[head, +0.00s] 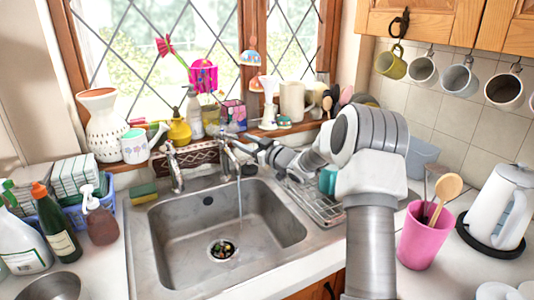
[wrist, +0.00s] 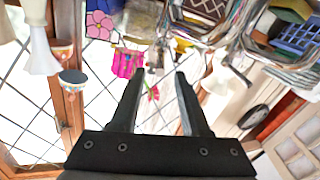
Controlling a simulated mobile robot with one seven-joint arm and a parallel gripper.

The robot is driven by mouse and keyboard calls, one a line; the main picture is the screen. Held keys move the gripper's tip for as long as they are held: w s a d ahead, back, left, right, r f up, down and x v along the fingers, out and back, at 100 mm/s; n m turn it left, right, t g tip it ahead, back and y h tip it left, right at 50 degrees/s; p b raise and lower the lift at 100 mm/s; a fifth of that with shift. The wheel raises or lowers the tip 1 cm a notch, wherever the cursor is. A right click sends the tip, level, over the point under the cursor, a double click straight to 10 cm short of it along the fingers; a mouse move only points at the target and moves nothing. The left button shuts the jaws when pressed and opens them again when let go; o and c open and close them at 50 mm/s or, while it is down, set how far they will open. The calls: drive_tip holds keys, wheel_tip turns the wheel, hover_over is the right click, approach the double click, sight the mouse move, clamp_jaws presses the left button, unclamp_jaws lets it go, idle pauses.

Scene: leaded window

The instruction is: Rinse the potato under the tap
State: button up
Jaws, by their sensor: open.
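In the head view, two metal taps stand at the back of the steel sink (head: 175,225), a left tap (head: 176,170) and a right tap (head: 226,165). A thin stream of water (head: 240,200) falls from the right tap into the sink. My gripper (head: 242,146) reaches in from the right beside the top of the right tap; I cannot tell whether it touches it. In the wrist view my gripper (wrist: 160,76) has its two dark fingers apart, with nothing held between them. I cannot make out a potato in either view. The drain (head: 222,249) holds small scraps.
A dish rack (head: 318,208) stands right of the sink, with a pink utensil cup (head: 425,240) and white kettle (head: 497,205) further right. Bottles, including a green one (head: 58,232), crowd the left counter. The windowsill behind the taps is full of ornaments. A metal bowl (head: 52,286) sits front left.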

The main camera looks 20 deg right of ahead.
drive_tip(key=v, duration=1.1)
drive_tip(key=shift+a+r, duration=0.1)
